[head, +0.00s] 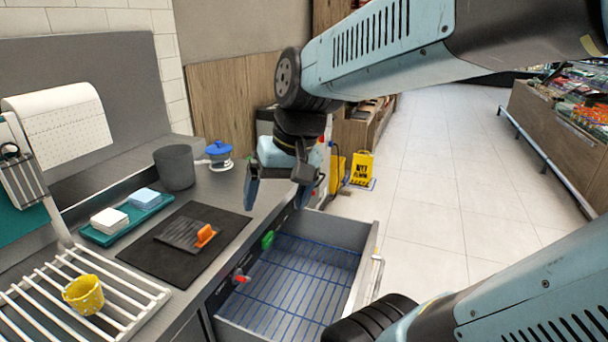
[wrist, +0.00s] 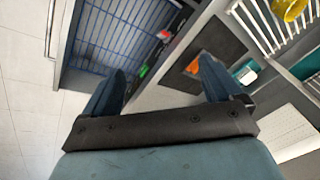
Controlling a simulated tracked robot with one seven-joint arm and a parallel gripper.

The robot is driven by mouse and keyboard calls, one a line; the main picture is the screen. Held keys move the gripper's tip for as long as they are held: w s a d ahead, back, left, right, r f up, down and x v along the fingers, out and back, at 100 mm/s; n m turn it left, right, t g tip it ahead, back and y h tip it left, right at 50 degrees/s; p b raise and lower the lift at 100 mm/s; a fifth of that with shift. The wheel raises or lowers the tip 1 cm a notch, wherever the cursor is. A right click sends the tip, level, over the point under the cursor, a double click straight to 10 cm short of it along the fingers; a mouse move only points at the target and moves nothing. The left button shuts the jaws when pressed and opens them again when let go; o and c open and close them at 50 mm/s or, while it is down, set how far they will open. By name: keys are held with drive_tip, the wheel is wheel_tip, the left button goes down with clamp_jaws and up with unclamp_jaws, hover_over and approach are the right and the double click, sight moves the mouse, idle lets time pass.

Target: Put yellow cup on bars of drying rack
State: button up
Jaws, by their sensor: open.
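The yellow cup (head: 84,295) rests on the white bars of the drying rack (head: 130,290) at the lower left of the head view. It looks tilted, with its opening up. In the wrist view the cup (wrist: 288,9) and the rack (wrist: 262,30) show at the upper right corner. My gripper (head: 277,198) is open and empty, raised over the counter's right edge near the open drawer, well away to the right of the cup. In the wrist view its two fingers (wrist: 162,88) are spread apart with nothing between them.
An open drawer (head: 345,222) with blue wire lines juts out below my gripper. On the counter are a black mat (head: 165,268) with a grey, orange-handled tool (head: 195,236), a teal tray (head: 100,240) with sponges, a dark grey pot (head: 175,168) and a blue-lidded jar (head: 219,154).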

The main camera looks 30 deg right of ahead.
drive_tip(key=s+d+r+n+t+h, duration=0.1)
drive_tip(key=s+d+r+t+h, duration=0.1)
drive_tip(key=d+r+t, duration=0.1)
drive_tip(key=shift+d+r, duration=0.3)
drive_tip(key=shift+d, duration=0.55)
